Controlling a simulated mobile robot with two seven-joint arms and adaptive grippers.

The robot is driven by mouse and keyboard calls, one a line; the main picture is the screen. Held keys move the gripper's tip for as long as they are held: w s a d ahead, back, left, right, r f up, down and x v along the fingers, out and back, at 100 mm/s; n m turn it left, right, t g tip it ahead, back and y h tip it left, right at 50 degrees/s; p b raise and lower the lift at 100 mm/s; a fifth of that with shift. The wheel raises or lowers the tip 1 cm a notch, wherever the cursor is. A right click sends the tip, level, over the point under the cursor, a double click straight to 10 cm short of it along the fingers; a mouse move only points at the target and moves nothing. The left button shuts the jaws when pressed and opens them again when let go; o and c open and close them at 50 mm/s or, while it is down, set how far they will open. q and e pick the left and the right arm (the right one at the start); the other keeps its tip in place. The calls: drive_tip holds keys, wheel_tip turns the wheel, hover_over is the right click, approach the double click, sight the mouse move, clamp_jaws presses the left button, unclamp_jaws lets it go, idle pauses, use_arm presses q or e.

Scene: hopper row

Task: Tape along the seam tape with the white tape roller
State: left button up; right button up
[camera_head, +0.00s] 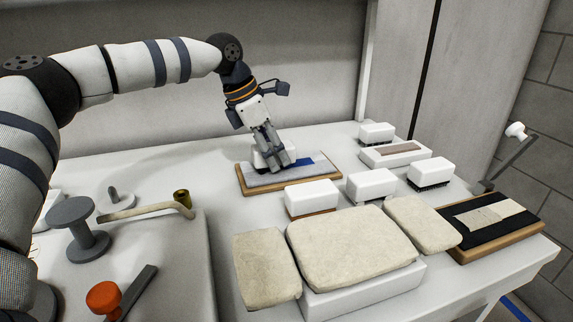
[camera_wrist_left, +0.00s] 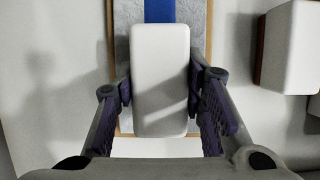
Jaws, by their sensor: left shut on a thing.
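My left gripper (camera_head: 277,162) is shut on the white tape roller (camera_head: 262,158), a white block with rounded corners. In the left wrist view the white tape roller (camera_wrist_left: 160,80) sits between both fingers (camera_wrist_left: 160,92). It is over a grey board with a wooden edge (camera_head: 250,190), at the back middle of the table. A blue strip, the seam tape (camera_head: 308,170), runs along the board to the right of the gripper. It also shows beyond the roller in the wrist view (camera_wrist_left: 159,10). The roller's underside is hidden, so I cannot tell whether it touches the board. My right gripper is not in view.
Several white block brushes (camera_head: 311,197) stand right of the board. Beige pads (camera_head: 350,245) lie in front. A dark board with a beige strip (camera_head: 490,215) is at the right. A grey spool (camera_head: 76,228) and an orange-knobbed tool (camera_head: 104,298) are at the left.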

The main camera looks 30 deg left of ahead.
use_arm(q)
drive_tip(key=shift+s+a, duration=0.95)
drive_tip(key=shift+s, duration=0.15)
drive_tip(key=shift+r, duration=0.1)
drive_tip(key=shift+r, duration=0.95)
drive_tip(key=shift+r, duration=2)
drive_tip(key=shift+d, duration=0.1)
